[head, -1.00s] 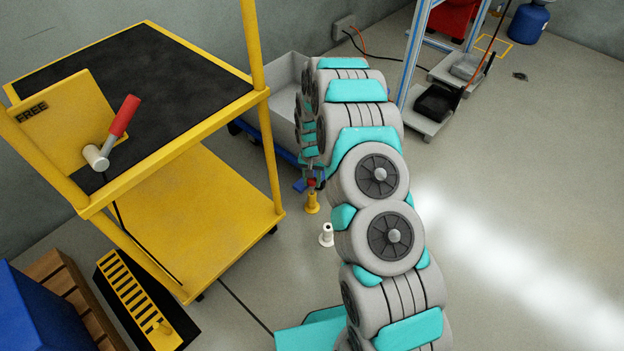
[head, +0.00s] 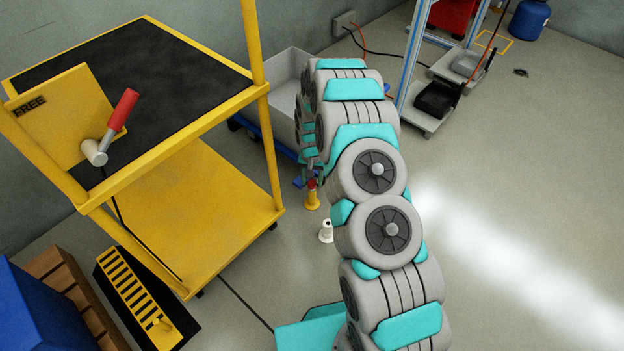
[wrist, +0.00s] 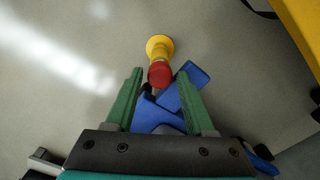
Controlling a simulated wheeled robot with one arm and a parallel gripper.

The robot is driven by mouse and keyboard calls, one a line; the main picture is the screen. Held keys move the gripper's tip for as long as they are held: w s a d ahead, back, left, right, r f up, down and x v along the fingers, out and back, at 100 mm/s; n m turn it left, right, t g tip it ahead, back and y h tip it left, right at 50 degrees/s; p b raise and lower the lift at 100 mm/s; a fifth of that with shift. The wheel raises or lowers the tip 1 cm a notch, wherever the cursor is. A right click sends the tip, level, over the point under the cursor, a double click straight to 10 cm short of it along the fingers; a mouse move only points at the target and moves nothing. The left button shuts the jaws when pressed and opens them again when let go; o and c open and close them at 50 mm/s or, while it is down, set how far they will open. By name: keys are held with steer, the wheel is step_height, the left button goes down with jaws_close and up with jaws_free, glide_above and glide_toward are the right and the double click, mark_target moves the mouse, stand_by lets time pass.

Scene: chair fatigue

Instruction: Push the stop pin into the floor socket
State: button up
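The stop pin, seen as a red knob (wrist: 160,74), stands at the yellow floor socket (wrist: 159,46) in the wrist view. In the head view the red knob (head: 312,184) sits on top of the yellow socket (head: 312,202), beside my arm. My gripper (wrist: 160,74) has its two green fingers apart, one on each side of the red knob, with gaps visible; nothing is clamped. Blue parts show between and behind the fingers in the wrist view; I cannot tell what they belong to. In the head view my arm mostly hides the gripper.
A yellow trolley (head: 190,215) with a red-handled mallet (head: 110,135) stands at the left. A small white post (head: 326,231) stands on the floor near the socket. A grey bin (head: 285,95) is behind. A yellow slotted rack (head: 140,300) lies front left.

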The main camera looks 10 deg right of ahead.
steer(key=shift+o, duration=1.2)
steer(key=shift+r, duration=3.9)
